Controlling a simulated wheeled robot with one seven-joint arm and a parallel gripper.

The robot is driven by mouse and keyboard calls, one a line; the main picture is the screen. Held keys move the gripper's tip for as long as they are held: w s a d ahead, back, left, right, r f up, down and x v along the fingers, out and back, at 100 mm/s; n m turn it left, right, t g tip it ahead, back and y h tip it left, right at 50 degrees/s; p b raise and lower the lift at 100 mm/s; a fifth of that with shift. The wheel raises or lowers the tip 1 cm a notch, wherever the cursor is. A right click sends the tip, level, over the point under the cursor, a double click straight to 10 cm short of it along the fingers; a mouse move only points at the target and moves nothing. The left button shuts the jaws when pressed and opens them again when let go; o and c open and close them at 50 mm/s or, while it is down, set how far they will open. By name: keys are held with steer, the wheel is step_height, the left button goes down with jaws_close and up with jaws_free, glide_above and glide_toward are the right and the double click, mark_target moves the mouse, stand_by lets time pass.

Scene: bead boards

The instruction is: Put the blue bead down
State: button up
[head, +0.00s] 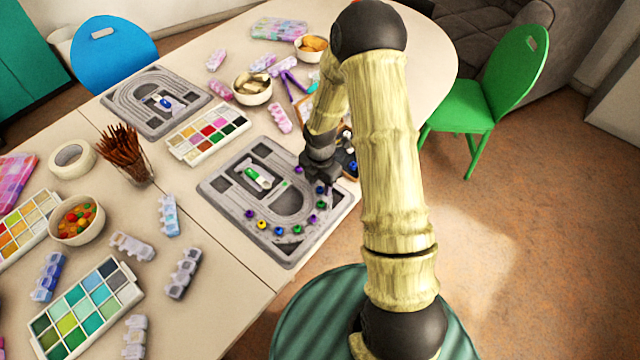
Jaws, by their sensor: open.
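My gripper (327,184) is open over the right side of the near grey bead board (222,200). A row of several beads lies along the board's curved near end. In it are a purple bead (250,213), a yellow bead (262,225), a blue bead (279,231), a green bead (297,229) and another purple bead (312,219). I cannot tell which blue bead is the task's, or whether the fingers touch a bead.
A wooden tray (354,178) with beads is partly hidden behind my arm. A paint palette (208,134), a second bead board (140,85) and a bowl (252,88) stand farther back. A cup of brown sticks (140,170) stands left of the near board.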

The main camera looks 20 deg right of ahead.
step_height(320, 180, up, 12)
steer(key=shift+f, duration=0.25)
stand_by(0.6)
steer(key=s+r+m+t, duration=0.1)
steer(key=s+r+m, duration=0.4)
steer(key=m, duration=0.7)
steer(key=s+r+m+t, duration=0.1)
steer(key=s+r+m, duration=0.3)
steer(key=s+m, duration=0.5)
steer(key=m, duration=0.4)
steer(key=shift+s+r+t, duration=0.2)
steer(key=shift+r+t, duration=0.1)
steer(key=shift+r, duration=0.1)
